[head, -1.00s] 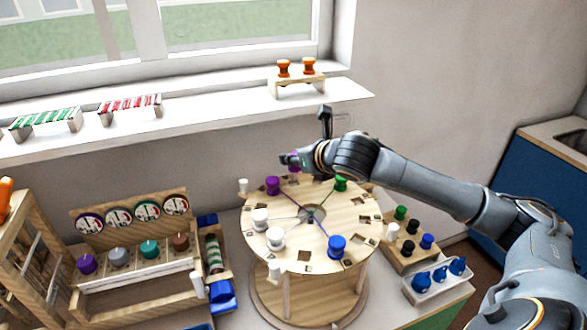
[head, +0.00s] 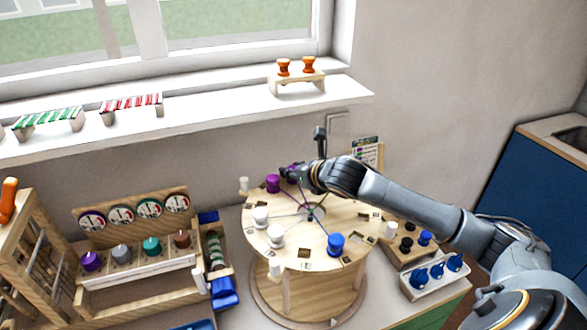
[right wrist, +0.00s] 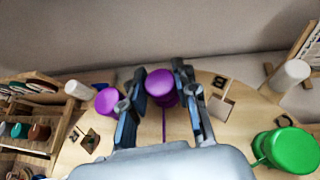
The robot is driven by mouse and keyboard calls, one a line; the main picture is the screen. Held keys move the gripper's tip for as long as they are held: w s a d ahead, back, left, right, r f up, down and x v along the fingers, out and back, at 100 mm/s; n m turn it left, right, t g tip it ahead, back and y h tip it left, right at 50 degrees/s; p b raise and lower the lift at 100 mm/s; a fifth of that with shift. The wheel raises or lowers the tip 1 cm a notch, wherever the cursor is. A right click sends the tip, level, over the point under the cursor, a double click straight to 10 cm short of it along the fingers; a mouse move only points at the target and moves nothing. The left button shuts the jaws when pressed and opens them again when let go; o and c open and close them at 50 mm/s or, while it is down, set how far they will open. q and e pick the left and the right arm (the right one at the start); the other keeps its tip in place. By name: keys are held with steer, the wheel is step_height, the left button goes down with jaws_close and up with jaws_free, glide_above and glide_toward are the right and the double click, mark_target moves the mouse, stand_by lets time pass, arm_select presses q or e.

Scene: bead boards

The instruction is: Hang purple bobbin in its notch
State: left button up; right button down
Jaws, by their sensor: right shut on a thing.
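My right gripper (head: 291,172) is at the back of the round wooden board (head: 330,222). In the right wrist view its fingers (right wrist: 162,100) are shut on a purple bobbin (right wrist: 160,82), with a purple thread running down from it towards the board's middle. In the head view the held bobbin is mostly hidden by the gripper. A second purple bobbin (head: 272,183) stands on the board just left of the gripper and also shows in the right wrist view (right wrist: 108,101). The notch under the held bobbin is hidden, so I cannot tell whether it is seated. My left gripper is out of view.
A green bobbin (right wrist: 290,150) stands to the right of the fingers. White bobbins (head: 261,216) and a blue bobbin (head: 336,243) stand on the nearer board. White pegs (right wrist: 78,91) rise near the rim. A bobbin rack (head: 120,270) is at left, small trays (head: 432,276) at right.

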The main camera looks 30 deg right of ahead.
steer(key=c, duration=1.3)
jaws_free()
steer(key=shift+r, duration=0.1)
steer(key=b+v, duration=0.2)
steer(key=v, duration=0.7)
steer(key=shift+s, duration=0.15)
steer(key=shift+s+d+r+b, duration=0.1)
steer(key=shift+s+r+b, duration=0.25)
steer(key=shift+s, duration=0.05)
steer(key=shift+v, duration=0.85)
